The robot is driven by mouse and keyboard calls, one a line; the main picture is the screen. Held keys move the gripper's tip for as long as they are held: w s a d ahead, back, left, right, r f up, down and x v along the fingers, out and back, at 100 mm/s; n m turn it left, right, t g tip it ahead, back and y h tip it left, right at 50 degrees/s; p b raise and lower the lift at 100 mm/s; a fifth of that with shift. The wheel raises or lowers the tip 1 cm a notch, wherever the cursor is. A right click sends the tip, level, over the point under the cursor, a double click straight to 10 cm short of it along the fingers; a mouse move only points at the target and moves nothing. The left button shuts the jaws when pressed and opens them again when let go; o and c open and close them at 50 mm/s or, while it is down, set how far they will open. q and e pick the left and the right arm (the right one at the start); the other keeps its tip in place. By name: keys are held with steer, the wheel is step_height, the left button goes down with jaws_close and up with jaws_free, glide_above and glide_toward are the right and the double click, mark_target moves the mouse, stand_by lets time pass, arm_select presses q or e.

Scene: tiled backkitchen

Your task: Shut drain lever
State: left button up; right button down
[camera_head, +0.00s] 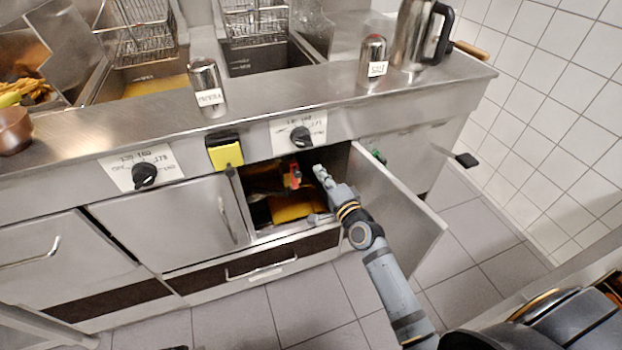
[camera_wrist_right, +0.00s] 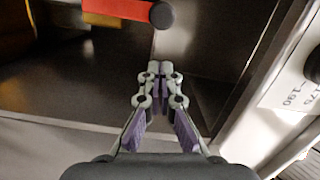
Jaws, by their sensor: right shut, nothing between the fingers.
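The red drain lever (camera_head: 295,175) is inside the open fryer cabinet, below the right-hand dial. In the right wrist view the red lever (camera_wrist_right: 115,9) runs across the top edge and ends in a dark round knob or pivot. My right gripper (camera_head: 321,172) reaches into the cabinet opening just right of the lever. In the wrist view my right gripper (camera_wrist_right: 160,68) has its fingertips together, empty, below and apart from the lever's dark end. The lever's far part is cut off there. My left gripper is not in view.
The open cabinet door (camera_head: 395,215) stands out to the right of my right arm. A yellow container or oil surface (camera_head: 292,207) lies low inside. A closed door (camera_head: 170,222) is on the left. Shakers and a steel kettle (camera_head: 412,35) stand on the counter.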

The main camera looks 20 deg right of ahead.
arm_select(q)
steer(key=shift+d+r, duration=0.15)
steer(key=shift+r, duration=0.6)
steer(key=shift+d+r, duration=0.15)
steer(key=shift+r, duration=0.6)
arm_select(e)
steer(key=shift+a+f, duration=0.15)
steer(key=shift+a, duration=0.6)
steer(key=shift+a+f, duration=0.1)
steer(key=shift+a, duration=0.65)
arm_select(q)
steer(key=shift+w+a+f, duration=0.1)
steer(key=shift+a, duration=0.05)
arm_select(e)
steer(key=shift+r, duration=0.1)
